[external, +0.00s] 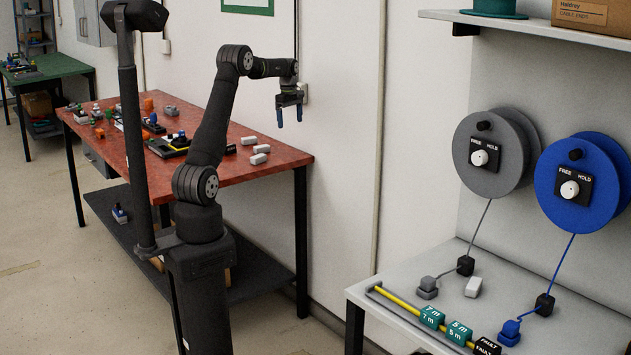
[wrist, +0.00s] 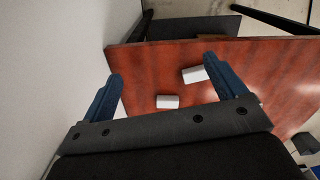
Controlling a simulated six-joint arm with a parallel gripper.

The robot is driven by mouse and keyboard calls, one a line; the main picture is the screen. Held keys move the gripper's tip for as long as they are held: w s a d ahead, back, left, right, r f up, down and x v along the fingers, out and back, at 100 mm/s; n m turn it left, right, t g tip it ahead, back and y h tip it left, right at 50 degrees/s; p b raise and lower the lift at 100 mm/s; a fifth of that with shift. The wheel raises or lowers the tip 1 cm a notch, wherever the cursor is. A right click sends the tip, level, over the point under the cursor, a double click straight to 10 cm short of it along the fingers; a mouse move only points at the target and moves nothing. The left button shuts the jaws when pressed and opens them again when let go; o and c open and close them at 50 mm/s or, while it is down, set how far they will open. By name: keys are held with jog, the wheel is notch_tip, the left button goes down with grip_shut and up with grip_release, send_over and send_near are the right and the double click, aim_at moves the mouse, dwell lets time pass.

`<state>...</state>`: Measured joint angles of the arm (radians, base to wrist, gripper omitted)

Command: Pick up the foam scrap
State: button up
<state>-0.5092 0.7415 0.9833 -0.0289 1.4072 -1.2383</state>
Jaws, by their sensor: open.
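Small white blocks lie near the right end of the red table; I cannot tell by label which is the foam scrap. In the external view there is one at the back (external: 249,140), one in the middle (external: 261,149) and one in front (external: 258,159). The wrist view shows one white block (wrist: 168,101) between my fingers and another (wrist: 195,75) beside the right finger. A white sliver shows by the left finger, mostly hidden. My gripper (external: 289,113) is open and empty, blue fingers down, above and apart from the blocks; it also shows in the wrist view (wrist: 165,70).
The red table (external: 285,158) holds a black tray (external: 168,147) and several small coloured parts farther left. The wall stands close behind the table. On the right, a grey bench (external: 395,282) carries another white block (external: 473,286), teal and black blocks and cable ends beneath two reels.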

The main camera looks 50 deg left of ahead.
send_over(258, 156)
jog(key=shift+n, duration=0.4)
jog(key=f, duration=1.1)
jog(key=shift+w+a+f, duration=0.15)
jog(key=shift+a+f, duration=0.15)
jog(key=shift+a, duration=0.1)
jog(key=shift+d+f, duration=0.15)
jog(key=shift+f, duration=1.25)
jog(key=shift+d+f, duration=0.1)
jog(key=shift+f, duration=1.25)
jog(key=c, duration=1)
